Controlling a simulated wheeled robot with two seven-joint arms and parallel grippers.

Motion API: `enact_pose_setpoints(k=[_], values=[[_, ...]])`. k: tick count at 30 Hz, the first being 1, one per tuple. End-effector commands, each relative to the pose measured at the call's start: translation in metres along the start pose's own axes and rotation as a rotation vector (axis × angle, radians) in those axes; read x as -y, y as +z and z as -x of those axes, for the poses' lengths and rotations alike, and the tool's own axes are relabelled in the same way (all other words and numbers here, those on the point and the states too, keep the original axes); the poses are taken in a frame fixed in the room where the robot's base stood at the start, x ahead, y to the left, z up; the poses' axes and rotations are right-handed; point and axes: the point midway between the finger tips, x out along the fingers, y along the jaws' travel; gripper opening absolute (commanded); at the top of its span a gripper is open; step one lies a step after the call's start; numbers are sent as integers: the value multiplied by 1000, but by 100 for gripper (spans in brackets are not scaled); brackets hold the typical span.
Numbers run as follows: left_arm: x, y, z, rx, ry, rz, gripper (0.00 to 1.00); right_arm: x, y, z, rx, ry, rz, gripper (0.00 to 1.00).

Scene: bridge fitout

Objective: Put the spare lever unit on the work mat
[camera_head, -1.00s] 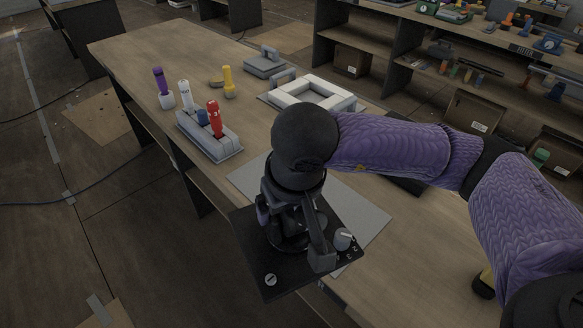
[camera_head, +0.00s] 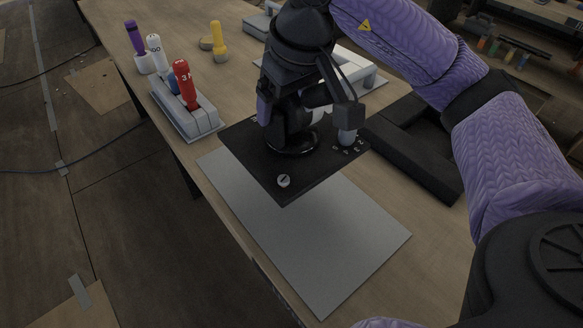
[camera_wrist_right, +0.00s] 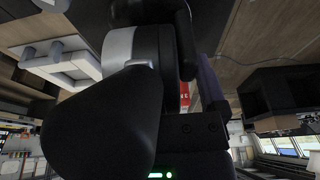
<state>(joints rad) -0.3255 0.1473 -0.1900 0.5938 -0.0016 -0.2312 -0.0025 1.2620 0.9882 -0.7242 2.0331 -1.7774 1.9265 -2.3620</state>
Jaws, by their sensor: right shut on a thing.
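The spare lever unit is a black square plate (camera_head: 303,178) with small knobs and markings on top. My right gripper (camera_head: 300,112) is shut on its upright middle part and hides much of it. The plate hangs over the far end of the grey work mat (camera_head: 330,245), with a shadow on the mat; it looks raised, but the exact gap is hard to tell. The near part of the mat is bare. In the right wrist view a large dark rounded part with a silver band (camera_wrist_right: 118,48) fills the middle. My left gripper is not in view.
A grey holder (camera_head: 200,125) with a red handle (camera_head: 184,82) stands left of the mat. White, purple and yellow handles stand behind it. A pale frame (camera_head: 372,80) lies behind my right gripper. A black tray-like piece (camera_head: 425,160) lies right of the mat.

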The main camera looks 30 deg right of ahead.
Motion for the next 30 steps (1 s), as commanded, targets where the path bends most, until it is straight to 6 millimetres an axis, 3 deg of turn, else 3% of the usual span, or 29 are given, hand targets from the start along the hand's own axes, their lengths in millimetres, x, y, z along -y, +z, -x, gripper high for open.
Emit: enact_pose_setpoints(k=[6, 17, 28, 29, 30], values=[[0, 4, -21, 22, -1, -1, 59, -1, 13, -46, 3, -1, 1, 0], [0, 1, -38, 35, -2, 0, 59, -1, 26, -91, 2, -1, 1, 0], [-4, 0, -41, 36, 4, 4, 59, -1, 27, -96, -2, -1, 1, 0], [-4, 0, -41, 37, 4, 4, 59, -1, 28, -97, 1, -1, 1, 92], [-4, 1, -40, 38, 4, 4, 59, -1, 28, -96, 1, -1, 1, 100]])
